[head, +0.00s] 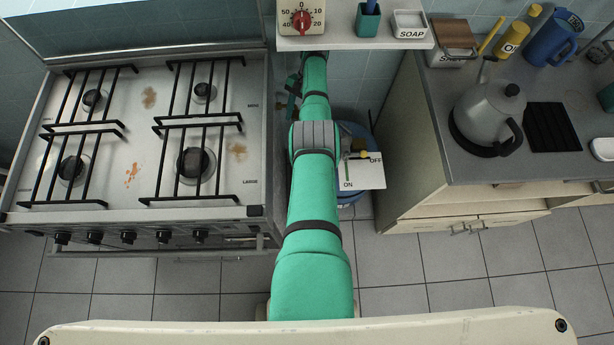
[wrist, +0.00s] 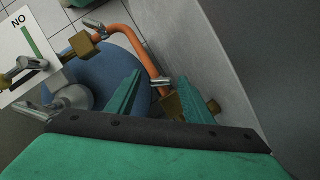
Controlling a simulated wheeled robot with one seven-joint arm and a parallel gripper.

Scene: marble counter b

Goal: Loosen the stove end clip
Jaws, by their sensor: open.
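The orange hose (wrist: 147,50) curves down along the stove's grey side panel to a brass fitting (wrist: 172,106) in the wrist view. A small silver clip (wrist: 160,82) sits around the hose just above that fitting, at the stove end. My gripper (wrist: 161,78) is open, with one green finger on each side of the clip. I see no clear contact between the fingers and the clip. Another silver clip (wrist: 94,26) is on the hose near the brass valve fitting (wrist: 83,44). In the head view my arm hides the gripper and hose.
The blue gas bottle (wrist: 84,80) stands left of the fingers. An ON/OFF card (head: 362,172) is by its valve. The stove (head: 150,150) is left of my arm, the cabinet (head: 440,170) right. A shelf (head: 350,42) overhangs the narrow gap.

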